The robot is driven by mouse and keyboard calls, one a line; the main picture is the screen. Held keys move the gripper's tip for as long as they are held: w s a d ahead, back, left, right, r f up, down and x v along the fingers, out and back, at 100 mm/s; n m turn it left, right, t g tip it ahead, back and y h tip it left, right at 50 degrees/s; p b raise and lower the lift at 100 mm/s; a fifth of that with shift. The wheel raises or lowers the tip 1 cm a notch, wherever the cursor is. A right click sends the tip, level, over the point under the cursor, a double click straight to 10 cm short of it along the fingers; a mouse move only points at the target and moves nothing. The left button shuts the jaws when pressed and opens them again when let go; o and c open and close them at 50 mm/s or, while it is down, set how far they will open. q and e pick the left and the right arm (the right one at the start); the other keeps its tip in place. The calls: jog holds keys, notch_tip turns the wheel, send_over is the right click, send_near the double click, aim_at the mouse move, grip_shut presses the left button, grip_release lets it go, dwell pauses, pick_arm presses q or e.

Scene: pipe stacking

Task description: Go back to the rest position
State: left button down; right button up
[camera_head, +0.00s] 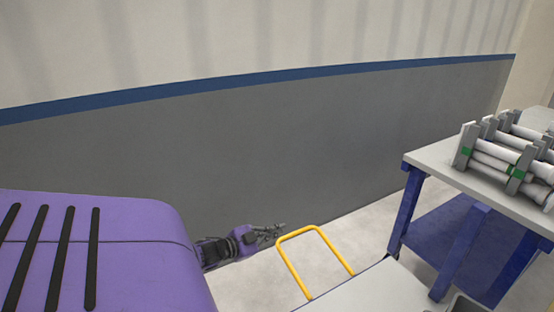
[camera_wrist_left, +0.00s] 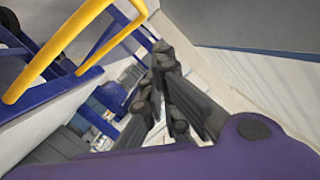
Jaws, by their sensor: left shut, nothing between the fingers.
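My left gripper (camera_head: 272,232) sticks out beyond my purple arm cover in the head view, low and near the middle of the picture. It is shut and empty, just left of a yellow rail. In the left wrist view its dark fingers (camera_wrist_left: 160,62) come together, with nothing between them. My right gripper is not in either view.
The yellow rail (camera_head: 318,230) stands close to my left gripper, and also shows in the left wrist view (camera_wrist_left: 62,45). A blue-legged table (camera_head: 440,160) at the right bears a rack of white pipes (camera_head: 500,152). A grey wall (camera_head: 300,140) runs behind.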

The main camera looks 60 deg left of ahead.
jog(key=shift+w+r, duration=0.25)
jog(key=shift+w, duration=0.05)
